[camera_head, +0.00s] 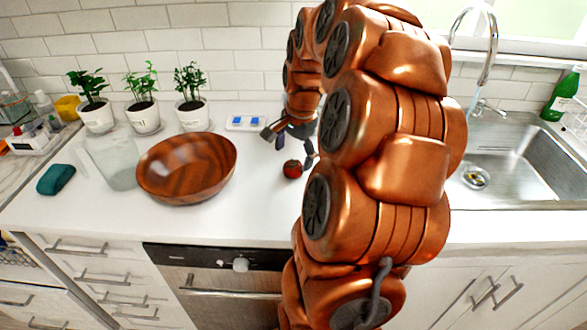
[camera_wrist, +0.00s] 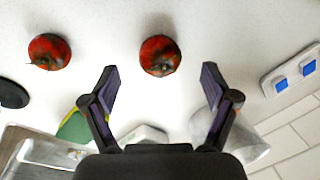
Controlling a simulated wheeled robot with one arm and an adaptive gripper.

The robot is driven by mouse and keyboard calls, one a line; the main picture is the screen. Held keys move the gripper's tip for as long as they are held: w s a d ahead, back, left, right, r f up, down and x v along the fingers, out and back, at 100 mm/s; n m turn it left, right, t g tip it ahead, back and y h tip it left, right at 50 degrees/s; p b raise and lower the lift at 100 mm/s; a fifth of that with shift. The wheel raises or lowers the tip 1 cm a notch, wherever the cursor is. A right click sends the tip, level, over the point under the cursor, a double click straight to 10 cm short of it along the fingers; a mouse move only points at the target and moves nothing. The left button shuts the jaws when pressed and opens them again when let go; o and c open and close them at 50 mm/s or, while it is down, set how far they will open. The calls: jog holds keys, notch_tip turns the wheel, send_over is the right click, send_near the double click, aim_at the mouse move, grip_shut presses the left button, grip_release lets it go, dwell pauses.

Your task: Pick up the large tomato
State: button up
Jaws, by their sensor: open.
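In the wrist view, one red tomato (camera_wrist: 160,52) lies on the white counter, centred between and beyond the fingertips of my gripper (camera_wrist: 160,74). A second red tomato (camera_wrist: 48,51) lies to its left, outside the fingers. The two look close in size, so I cannot tell which is the large one. In the head view, one tomato (camera_head: 292,170) shows on the counter just in front of my gripper (camera_head: 295,148); the other is not visible there, likely behind my arm. My gripper is open and empty, its fingers apart and not visibly touching either tomato.
A wooden bowl (camera_head: 187,165) stands left of the tomato, with a clear glass container (camera_head: 117,165) beside it. A blue-and-white switch panel (camera_head: 246,123) and potted plants (camera_head: 192,114) are at the back. The sink (camera_head: 520,165) is at right. The front counter near the tomato is clear.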

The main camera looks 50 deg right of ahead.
aim_at(294, 164)
jog(key=shift+w+d+f+p, duration=0.15)
jog(key=shift+f+p, duration=0.15)
jog(key=shift+f, duration=0.55)
jog(key=shift+w+d+f+p, duration=0.15)
jog(key=shift+f+p, duration=0.15)
jog(key=shift+f, duration=0.6)
jog(key=shift+w+d+f+p, duration=0.15)
jog(key=shift+f+p, duration=0.15)
jog(key=shift+f, duration=0.55)
jog(key=shift+s, duration=0.1)
jog(key=shift+c, duration=0.2)
jog(key=c, duration=1.2)
jog(key=shift+r, duration=0.1)
